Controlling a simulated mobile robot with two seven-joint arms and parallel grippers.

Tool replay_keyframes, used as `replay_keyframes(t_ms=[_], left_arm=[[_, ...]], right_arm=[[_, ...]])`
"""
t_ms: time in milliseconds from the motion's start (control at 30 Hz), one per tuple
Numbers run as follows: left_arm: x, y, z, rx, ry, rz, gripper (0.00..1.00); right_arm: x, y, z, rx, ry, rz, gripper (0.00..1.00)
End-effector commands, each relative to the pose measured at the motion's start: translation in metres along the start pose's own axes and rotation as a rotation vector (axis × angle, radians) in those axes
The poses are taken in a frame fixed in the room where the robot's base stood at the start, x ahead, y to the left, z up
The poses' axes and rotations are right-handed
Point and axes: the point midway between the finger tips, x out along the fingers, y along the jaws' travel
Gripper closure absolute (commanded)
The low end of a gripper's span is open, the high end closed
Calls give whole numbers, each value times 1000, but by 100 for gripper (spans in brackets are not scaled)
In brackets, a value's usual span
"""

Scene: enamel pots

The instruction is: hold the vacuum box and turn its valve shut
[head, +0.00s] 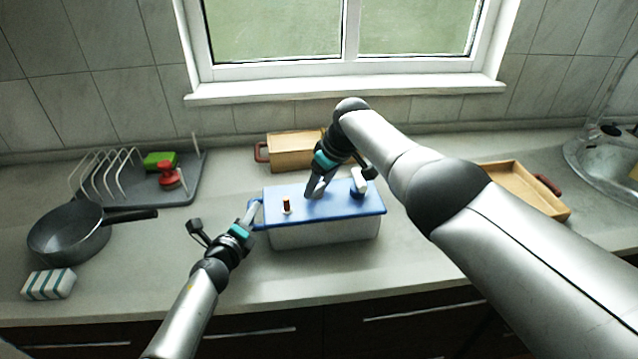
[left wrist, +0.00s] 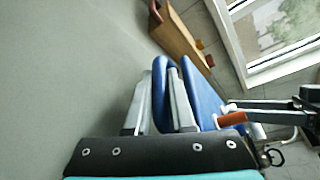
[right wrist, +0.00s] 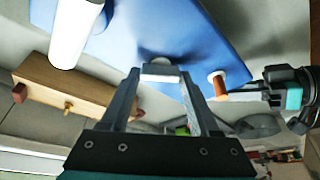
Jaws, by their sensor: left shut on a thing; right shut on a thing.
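The vacuum box is a clear container (head: 322,234) with a blue lid (head: 335,203) on the counter. My left gripper (head: 253,211) is shut on a blue handle (left wrist: 160,85) at the box's left end. My right gripper (head: 315,190) reaches down to the middle of the lid.
A wooden box (head: 292,150) stands behind the vacuum box, and a wooden tray (head: 525,190) lies to the right. A dark pan (head: 70,235), a striped sponge (head: 48,284) and a dish rack (head: 150,190) are at left. The counter in front of the box is clear.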

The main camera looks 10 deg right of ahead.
Motion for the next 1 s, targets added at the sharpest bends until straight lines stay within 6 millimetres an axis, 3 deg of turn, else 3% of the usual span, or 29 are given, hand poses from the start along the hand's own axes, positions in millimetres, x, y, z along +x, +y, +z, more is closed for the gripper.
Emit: replay_keyframes(t_ms=[367,400,633,1000], left_arm=[[0,0,0,1,0,0,100],[0,0,0,1,0,0,100],[0,0,1,1,0,0,100],[0,0,1,1,-1,0,100]], right_arm=[[0,0,0,-18,1,-3,93],[0,0,0,-17,1,-3,33],[0,0,0,-16,1,-4,7],[-1,0,0,-16,1,-6,7]])
